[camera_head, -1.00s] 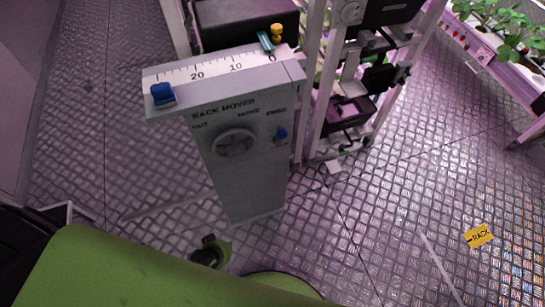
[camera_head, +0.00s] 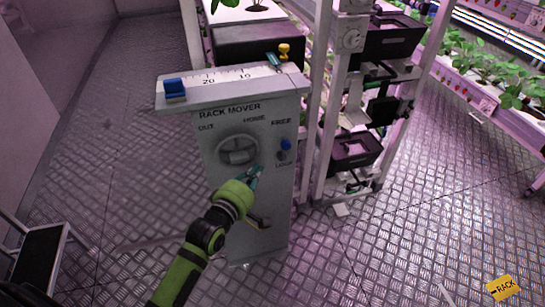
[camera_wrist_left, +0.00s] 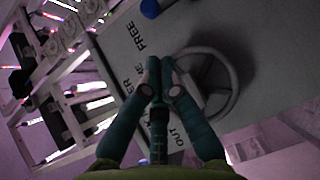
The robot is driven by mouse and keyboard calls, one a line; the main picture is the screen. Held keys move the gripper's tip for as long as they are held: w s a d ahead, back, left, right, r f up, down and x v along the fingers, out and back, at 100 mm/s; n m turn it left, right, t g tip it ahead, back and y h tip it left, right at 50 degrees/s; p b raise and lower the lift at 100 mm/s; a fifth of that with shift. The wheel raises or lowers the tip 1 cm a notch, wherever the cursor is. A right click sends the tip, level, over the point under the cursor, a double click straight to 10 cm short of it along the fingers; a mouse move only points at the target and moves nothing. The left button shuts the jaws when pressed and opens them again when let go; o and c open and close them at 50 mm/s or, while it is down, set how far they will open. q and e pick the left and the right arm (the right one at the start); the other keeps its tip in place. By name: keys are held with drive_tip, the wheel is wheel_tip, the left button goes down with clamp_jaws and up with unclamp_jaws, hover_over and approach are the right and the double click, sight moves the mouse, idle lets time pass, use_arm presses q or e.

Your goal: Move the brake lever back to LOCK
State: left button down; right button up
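The brake lever has a blue knob (camera_head: 286,145) on the right side of the grey RACK MOVER panel (camera_head: 267,240). The knob sits just below the word FREE and above the LOCK label. The blue knob also shows at the top edge of the left wrist view (camera_wrist_left: 150,8), beside FREE. My left gripper (camera_head: 254,174) is in front of the panel, below and left of the knob, not touching it. In the left wrist view its teal fingers (camera_wrist_left: 160,66) meet at the tips, empty, near the round dial. My right gripper is not in view.
The round dial (camera_head: 237,151) is left of the lever. A scale (camera_head: 226,76) with a blue slider (camera_head: 174,88) tops the panel. Rack posts (camera_head: 322,110) and black crates (camera_head: 352,150) stand close on the right. The floor on both sides is mostly clear.

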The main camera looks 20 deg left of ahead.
use_arm(q)
drive_tip(key=shift+w, duration=0.1)
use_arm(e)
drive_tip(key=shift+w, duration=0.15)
use_arm(q)
drive_tip(key=w+d+f, duration=0.1)
drive_tip(key=w, duration=0.8)
drive_tip(key=shift+w+b, duration=0.4)
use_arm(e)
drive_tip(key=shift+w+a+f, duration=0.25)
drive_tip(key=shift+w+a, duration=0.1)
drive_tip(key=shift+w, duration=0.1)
use_arm(q)
drive_tip(key=shift+d, duration=0.1)
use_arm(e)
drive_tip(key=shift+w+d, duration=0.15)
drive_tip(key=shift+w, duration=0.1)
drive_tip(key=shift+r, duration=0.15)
